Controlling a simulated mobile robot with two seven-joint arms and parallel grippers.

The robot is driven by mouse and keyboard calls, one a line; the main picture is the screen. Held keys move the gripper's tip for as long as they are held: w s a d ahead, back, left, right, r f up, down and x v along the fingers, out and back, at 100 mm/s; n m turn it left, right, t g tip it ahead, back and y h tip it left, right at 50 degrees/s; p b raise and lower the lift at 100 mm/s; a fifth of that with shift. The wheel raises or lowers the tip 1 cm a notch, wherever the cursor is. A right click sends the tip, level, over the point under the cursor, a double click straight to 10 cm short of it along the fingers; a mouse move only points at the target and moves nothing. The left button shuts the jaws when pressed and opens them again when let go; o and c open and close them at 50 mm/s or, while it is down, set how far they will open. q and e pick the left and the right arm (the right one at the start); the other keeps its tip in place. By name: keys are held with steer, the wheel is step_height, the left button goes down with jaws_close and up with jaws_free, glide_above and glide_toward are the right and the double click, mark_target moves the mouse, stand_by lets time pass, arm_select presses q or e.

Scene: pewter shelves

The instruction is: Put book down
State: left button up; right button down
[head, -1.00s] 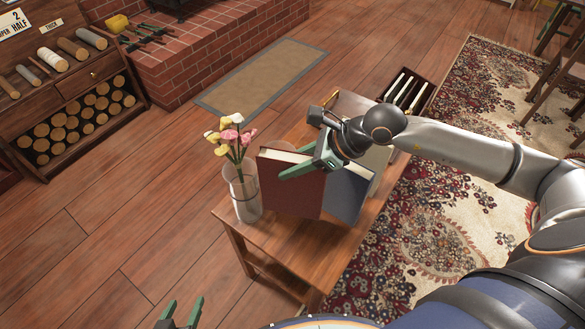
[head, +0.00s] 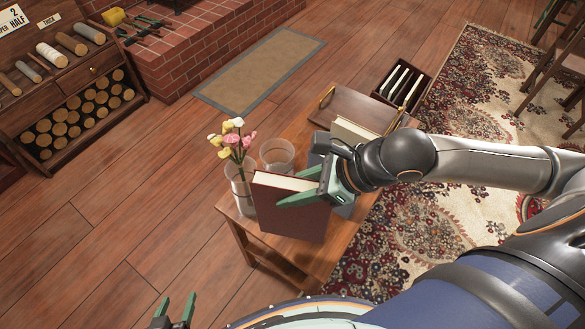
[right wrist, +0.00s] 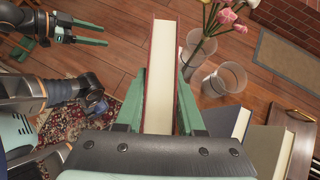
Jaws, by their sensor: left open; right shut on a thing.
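A red book (head: 290,218) with cream pages stands upright in my right gripper (head: 305,197), near the front end of the wooden side table (head: 312,258). In the right wrist view, both green fingers (right wrist: 162,118) press on the covers of the red book (right wrist: 160,75), its page edge facing the camera. I cannot tell whether its lower edge touches the tabletop. My left gripper (head: 176,314) is open and empty at the bottom edge, away from the table. It also shows at upper left in the right wrist view (right wrist: 92,30).
A glass vase of flowers (head: 240,192) stands just left of the book, with an empty glass (head: 277,154) behind it. A blue book (right wrist: 232,122) and another book (head: 353,131) stand farther back on the table. A tray (head: 348,104) is behind them.

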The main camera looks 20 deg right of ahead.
steer(key=shift+s+a+r+p, duration=0.2)
steer(key=shift+s+r+p, duration=0.25)
steer(key=shift+p, duration=0.25)
arm_select(q)
steer(key=shift+s+a+r+p, duration=0.2)
steer(key=shift+r+p, duration=0.15)
steer(key=shift+r, duration=0.35)
steer(key=shift+s+a+r+p, duration=0.1)
steer(key=shift+s+r+p, duration=0.15)
steer(key=shift+r, duration=0.4)
arm_select(e)
steer(key=shift+s+a, duration=0.2)
steer(key=shift+s, duration=0.2)
arm_select(q)
steer(key=shift+r+p, duration=1.35)
steer(key=shift+p, duration=0.1)
arm_select(e)
steer(key=w+d+r, duration=0.6)
steer(key=d+r, duration=0.1)
steer(key=r, duration=0.4)
steer(key=shift+w+d, duration=0.15)
steer(key=shift+w, duration=0.15)
steer(key=shift+r, duration=0.1)
arm_select(q)
steer(key=shift+c, duration=0.3)
